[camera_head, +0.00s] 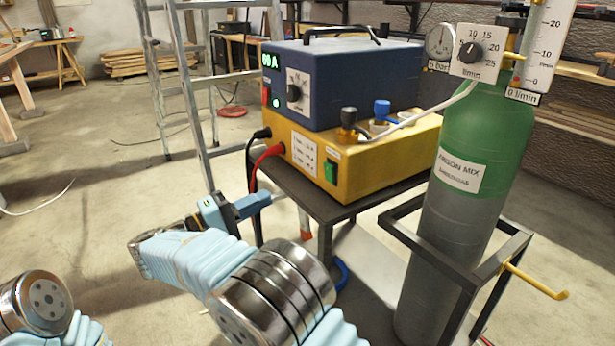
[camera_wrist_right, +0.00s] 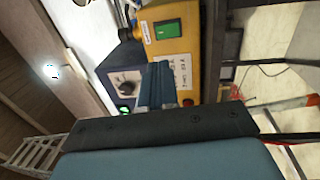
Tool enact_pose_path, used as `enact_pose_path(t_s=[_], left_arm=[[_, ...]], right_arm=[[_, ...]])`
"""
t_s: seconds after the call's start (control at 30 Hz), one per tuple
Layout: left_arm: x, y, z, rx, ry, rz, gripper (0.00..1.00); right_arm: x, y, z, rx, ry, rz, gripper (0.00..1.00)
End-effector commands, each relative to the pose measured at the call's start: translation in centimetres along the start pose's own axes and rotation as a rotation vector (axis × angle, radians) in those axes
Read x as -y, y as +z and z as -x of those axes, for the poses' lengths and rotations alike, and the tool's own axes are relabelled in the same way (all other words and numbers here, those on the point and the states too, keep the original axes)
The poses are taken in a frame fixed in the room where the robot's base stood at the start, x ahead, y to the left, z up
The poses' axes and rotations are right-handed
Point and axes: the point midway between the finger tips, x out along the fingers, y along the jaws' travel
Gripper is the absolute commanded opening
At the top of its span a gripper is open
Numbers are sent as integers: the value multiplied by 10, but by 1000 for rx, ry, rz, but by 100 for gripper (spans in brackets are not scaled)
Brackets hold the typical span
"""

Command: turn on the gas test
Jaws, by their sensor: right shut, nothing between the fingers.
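The yellow box (camera_head: 370,160) stands on a dark cart and has a green rocker switch (camera_head: 330,171) on its front, a label and red and black cables. In the right wrist view the green switch (camera_wrist_right: 167,30) shows on the yellow box (camera_wrist_right: 173,46). The blue power unit (camera_head: 340,80) with a lit green display sits on top. A green and grey gas cylinder (camera_head: 484,140) carries a flow dial (camera_head: 470,52) and a tag reading 0 l/min. My right gripper (camera_head: 272,204) is shut and empty, left of and below the switch, apart from it. The left gripper is out of view.
The cart (camera_head: 300,192) and the cylinder's metal frame (camera_head: 505,248) with a yellow hook (camera_head: 540,283) stand to the right. A pale hose (camera_head: 430,112) runs from the regulator to the box. A stepladder (camera_head: 180,90) stands behind.

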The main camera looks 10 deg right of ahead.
Motion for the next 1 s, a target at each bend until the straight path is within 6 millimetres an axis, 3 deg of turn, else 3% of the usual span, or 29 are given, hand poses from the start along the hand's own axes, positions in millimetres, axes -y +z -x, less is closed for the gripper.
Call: enact_pose_path(t_s=[0.17,0.7,1.0], left_arm=[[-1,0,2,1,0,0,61],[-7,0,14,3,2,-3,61],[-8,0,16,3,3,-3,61]], right_arm=[[0,0,-18,3,-1,2,0],[0,0,-122,2,-2,3,0],[1,0,-140,0,-1,2,0]])
